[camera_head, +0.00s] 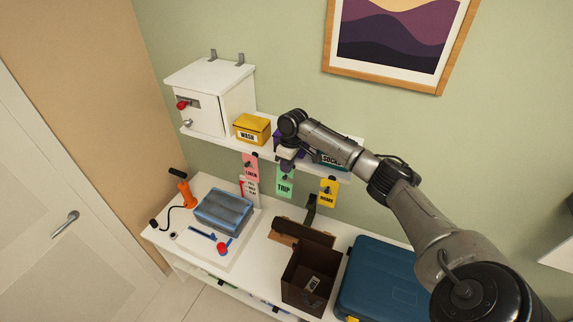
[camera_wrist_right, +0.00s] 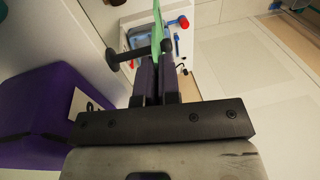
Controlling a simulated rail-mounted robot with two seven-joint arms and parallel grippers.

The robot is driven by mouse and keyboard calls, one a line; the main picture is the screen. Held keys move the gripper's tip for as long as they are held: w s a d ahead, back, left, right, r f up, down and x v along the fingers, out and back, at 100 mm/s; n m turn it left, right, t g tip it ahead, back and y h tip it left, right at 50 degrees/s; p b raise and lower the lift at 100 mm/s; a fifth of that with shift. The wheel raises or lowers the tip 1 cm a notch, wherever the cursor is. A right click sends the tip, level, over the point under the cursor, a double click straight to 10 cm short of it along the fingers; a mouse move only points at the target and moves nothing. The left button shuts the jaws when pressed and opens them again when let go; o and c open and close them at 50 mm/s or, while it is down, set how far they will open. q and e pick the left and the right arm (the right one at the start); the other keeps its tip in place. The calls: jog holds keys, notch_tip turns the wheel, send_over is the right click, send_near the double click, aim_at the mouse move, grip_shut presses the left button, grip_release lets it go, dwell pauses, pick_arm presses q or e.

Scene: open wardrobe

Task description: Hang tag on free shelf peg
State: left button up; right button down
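The green tag (camera_head: 285,187), marked TRIP, is upright below the shelf (camera_head: 222,146), between a pink tag (camera_head: 251,168) and a yellow tag (camera_head: 328,191). My right gripper (camera_head: 287,163) is at its top edge. In the right wrist view, the gripper's dark fingers (camera_wrist_right: 161,77) are close together on the green tag (camera_wrist_right: 157,12), seen nearly edge-on. A black peg (camera_wrist_right: 136,54) with a round end crosses at the tag, by the fingertips. I cannot tell whether it passes through the tag's hole. The pink and yellow tags hang at dark pegs. My left gripper is not in view.
On the shelf are a white cabinet (camera_head: 222,92), a yellow WASH box (camera_head: 251,128) and a purple box (camera_wrist_right: 40,118) close to my right gripper. Below, the table holds a blue container (camera_head: 222,211), a brown open box (camera_head: 309,279) and a blue suitcase (camera_head: 381,283).

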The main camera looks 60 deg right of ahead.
dwell(0.3)
jog(key=c, duration=0.8)
grip_release()
jog(key=shift+s+d+r, duration=0.1)
jog(key=shift+d+r, duration=0.1)
jog(key=shift+r, duration=1.1)
jog(key=shift+s+d+r, duration=0.1)
jog(key=shift+d+r, duration=0.1)
jog(key=shift+r, duration=1.15)
jog(key=shift+d+r, duration=0.2)
jog(key=shift+r, duration=1.1)
